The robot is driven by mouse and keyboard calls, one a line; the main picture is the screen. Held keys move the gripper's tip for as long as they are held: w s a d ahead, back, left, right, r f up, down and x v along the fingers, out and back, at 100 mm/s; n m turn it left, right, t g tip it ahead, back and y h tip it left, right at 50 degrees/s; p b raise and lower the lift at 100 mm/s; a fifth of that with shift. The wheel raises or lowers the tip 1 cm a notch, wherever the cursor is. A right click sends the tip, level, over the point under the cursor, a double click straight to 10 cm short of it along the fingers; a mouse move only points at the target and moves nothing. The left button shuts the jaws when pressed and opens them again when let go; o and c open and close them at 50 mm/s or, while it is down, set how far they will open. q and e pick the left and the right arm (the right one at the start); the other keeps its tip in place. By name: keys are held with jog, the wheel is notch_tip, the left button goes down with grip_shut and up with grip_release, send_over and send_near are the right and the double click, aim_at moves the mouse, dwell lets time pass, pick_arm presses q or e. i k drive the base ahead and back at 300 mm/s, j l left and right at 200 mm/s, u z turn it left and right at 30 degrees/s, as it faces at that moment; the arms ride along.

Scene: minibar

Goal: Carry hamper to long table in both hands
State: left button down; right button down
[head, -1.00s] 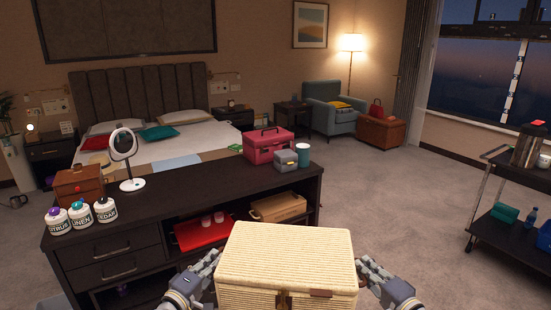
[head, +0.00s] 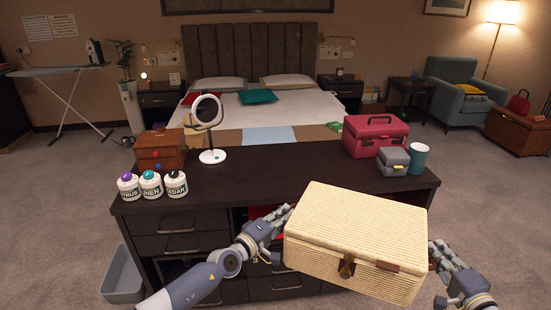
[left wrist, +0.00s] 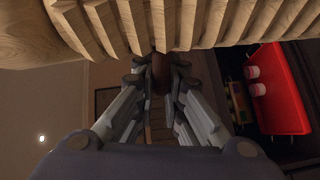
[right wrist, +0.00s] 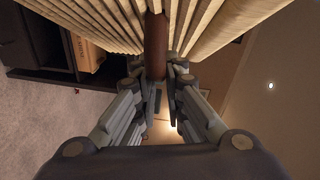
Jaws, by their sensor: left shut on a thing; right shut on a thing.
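The hamper (head: 352,240) is a cream woven box with a lid, a dark clasp and a brown tab on its near side. It is held up in front of the long dark table (head: 270,176), tilted in the head view. My left gripper (head: 284,218) is at its left end, shut on a brown handle (left wrist: 162,72). My right gripper (head: 436,254) is at its right end, shut on another brown handle (right wrist: 155,45). The hamper hides part of the table's front and near right edge.
On the table stand a wooden box (head: 161,150), a round mirror (head: 208,112), several labelled jars (head: 151,185), a pink case (head: 375,137), a grey box (head: 393,161) and a teal cup (head: 418,159). The tabletop's middle is clear. A grey bin (head: 122,278) stands at the table's left.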

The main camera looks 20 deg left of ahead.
aim_at(279, 164)
jog(key=i+u, duration=0.35)
jog(key=i+l+u, duration=0.4)
jog(key=i, duration=0.15)
jog(key=i+l+u, duration=0.15)
jog(key=i, duration=0.3)
jog(key=i+l+u, duration=0.15)
jog(key=i+l, duration=0.2)
jog(key=i, duration=0.1)
